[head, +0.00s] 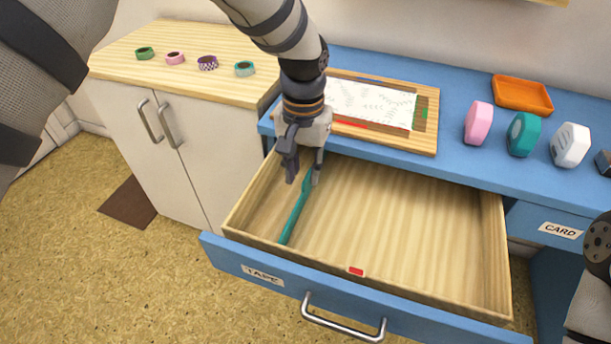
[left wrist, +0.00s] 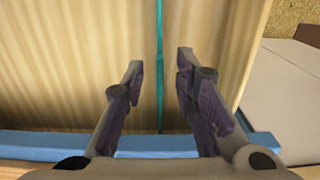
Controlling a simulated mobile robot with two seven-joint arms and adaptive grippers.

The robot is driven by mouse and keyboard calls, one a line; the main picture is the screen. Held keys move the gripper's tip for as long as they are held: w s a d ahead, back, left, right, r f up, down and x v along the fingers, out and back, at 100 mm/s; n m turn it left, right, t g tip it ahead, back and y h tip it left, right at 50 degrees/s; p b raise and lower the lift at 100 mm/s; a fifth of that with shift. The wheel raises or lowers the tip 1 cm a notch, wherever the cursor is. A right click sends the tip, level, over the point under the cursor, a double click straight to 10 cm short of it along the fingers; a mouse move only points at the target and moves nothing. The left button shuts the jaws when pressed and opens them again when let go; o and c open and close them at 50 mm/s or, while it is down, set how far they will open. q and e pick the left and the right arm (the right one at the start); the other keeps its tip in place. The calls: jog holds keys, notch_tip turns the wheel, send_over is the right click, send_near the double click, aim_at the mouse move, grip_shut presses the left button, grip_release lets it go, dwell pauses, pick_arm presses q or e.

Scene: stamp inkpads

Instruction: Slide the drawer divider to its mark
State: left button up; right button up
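The drawer divider (head: 294,220) is a thin teal strip standing front to back in the left part of the open TAPE drawer (head: 430,225). A red mark (head: 356,271) sits on the drawer's front rim, to the right of the divider. My left gripper (head: 303,180) is open over the back end of the divider, pointing down. In the left wrist view the divider (left wrist: 160,40) runs between the two fingers (left wrist: 160,64), with gaps at both sides. How deep the fingers reach is unclear. Only part of my right arm shows at the right edge; its gripper is out of view.
A wooden board (head: 400,138) with patterned paper lies on the blue desk behind the drawer. An orange tray (head: 522,94) and several stamps, including a pink one (head: 478,122), stand further right. Tape rolls rest on the left cabinet (head: 110,65). The drawer right of the divider looks empty.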

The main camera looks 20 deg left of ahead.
aim_at(307, 187)
pick_arm(q)
jog(key=shift+f, duration=1.4)
grip_shut()
jog(key=shift+d, duration=0.1)
